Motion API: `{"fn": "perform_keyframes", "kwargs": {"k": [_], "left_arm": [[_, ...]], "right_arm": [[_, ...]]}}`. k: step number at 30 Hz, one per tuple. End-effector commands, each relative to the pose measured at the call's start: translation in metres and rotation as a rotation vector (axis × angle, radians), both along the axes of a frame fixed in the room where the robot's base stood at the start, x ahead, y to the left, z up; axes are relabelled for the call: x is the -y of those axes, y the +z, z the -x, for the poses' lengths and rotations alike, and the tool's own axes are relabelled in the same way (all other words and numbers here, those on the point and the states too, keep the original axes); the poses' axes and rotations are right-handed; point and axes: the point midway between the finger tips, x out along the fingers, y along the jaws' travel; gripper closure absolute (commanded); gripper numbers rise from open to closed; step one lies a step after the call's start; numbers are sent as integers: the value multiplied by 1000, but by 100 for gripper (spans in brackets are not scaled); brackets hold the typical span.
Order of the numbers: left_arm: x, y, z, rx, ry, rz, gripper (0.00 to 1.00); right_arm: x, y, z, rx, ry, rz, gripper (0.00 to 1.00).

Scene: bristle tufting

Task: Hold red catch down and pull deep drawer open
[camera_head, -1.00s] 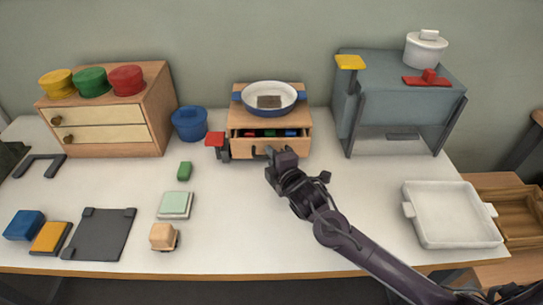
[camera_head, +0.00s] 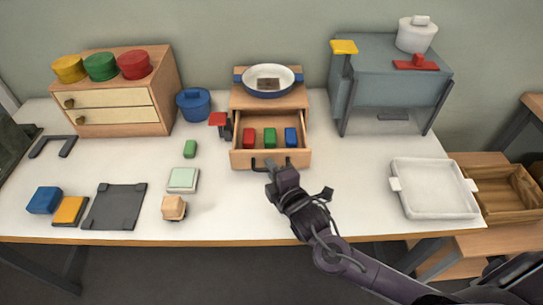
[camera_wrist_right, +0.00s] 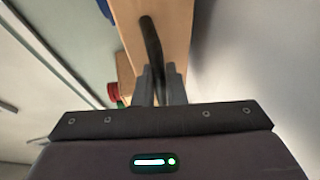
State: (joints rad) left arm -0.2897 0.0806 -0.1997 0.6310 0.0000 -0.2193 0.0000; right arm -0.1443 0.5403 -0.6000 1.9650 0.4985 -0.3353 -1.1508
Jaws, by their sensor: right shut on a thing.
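The deep drawer (camera_head: 240,157) of the small wooden cabinet (camera_head: 236,95) is pulled well out, and red (camera_head: 249,137), green (camera_head: 270,137) and blue (camera_head: 291,138) blocks show inside. My right gripper (camera_head: 272,168) is shut on the drawer's dark bar handle (camera_head: 258,163). In the right wrist view the handle (camera_wrist_right: 152,45) runs between the two fingers (camera_wrist_right: 160,85). The red catch (camera_head: 218,119) is on a dark post at the cabinet's left side, with no gripper on it; I cannot tell whether it is down. My left gripper is not in view.
A white-blue pan (camera_head: 268,82) sits on the cabinet. A grey stand (camera_head: 385,78) is behind right, a white tray (camera_head: 432,190) at right.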

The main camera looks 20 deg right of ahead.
Motion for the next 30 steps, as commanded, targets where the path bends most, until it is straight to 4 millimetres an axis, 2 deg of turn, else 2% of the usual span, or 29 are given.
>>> {"fn": "perform_keyframes", "kwargs": {"k": [6, 7, 9, 18, 22, 30], "left_arm": [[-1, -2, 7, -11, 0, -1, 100], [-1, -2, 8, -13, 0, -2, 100], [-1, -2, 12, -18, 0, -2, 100], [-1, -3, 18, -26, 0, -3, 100], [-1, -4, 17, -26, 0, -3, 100], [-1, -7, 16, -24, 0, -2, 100]], "right_arm": [[0, 1, -1, 3, 0, 1, 100], [0, 1, -1, 3, -1, 1, 87], [1, 0, -1, 3, -1, 1, 81], [1, 1, 2, 3, 0, 1, 81], [3, 3, 17, 1, 0, 2, 81], [8, 11, 61, 0, 1, 2, 81]]}}
